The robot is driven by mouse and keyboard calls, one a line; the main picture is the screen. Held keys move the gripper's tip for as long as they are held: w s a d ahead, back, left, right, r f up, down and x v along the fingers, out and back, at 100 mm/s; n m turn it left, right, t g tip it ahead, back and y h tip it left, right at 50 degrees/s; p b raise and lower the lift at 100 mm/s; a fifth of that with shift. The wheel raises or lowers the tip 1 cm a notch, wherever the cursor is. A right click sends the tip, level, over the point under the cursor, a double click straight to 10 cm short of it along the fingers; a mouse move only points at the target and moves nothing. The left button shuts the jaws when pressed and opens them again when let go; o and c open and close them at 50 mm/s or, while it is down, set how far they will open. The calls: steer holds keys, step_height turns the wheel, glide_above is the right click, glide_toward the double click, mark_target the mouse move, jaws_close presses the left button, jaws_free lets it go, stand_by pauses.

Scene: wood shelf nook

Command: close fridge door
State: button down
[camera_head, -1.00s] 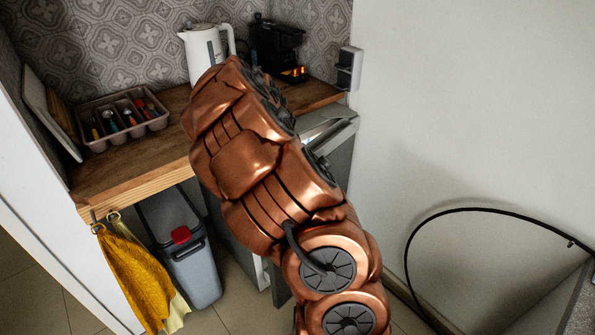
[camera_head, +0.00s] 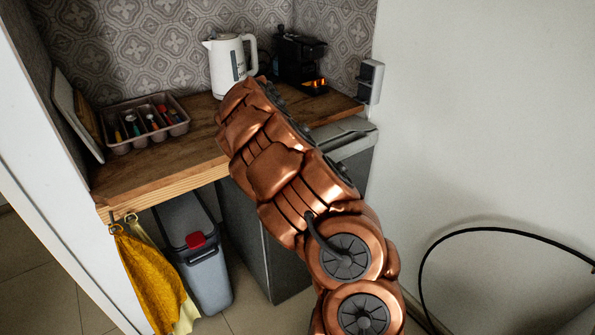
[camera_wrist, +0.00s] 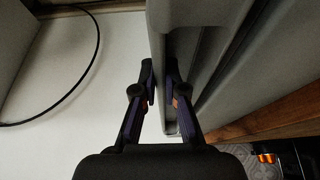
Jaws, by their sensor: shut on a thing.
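The grey fridge (camera_head: 262,245) stands under the wooden counter in the head view, largely covered by my copper arm. Its top edge (camera_head: 348,133) shows at the right, close to the white wall. In the wrist view my gripper (camera_wrist: 160,78) is shut on the edge of the grey fridge door (camera_wrist: 159,35), one finger on each side. A ridged grey surface lies just right of the door edge. My gripper is hidden behind my arm in the head view. How far the door stands open is hard to tell.
The wooden counter (camera_head: 160,178) carries a cutlery tray (camera_head: 142,125), a white kettle (camera_head: 232,65) and a black coffee machine (camera_head: 300,62). A grey bin (camera_head: 200,262) and hanging yellow towel (camera_head: 150,280) are at left. A black cable (camera_head: 500,232) loops along the white wall.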

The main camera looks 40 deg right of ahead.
steer(key=shift+w+d+r, duration=0.1)
steer(key=shift+w+r, duration=0.05)
steer(key=shift+w, duration=0.15)
stand_by(0.4)
steer(key=c, duration=1.2)
jaws_free()
steer(key=shift+c, duration=0.2)
steer(key=v, duration=1.1)
steer(key=shift+r, duration=0.3)
steer(key=shift+a, duration=0.25)
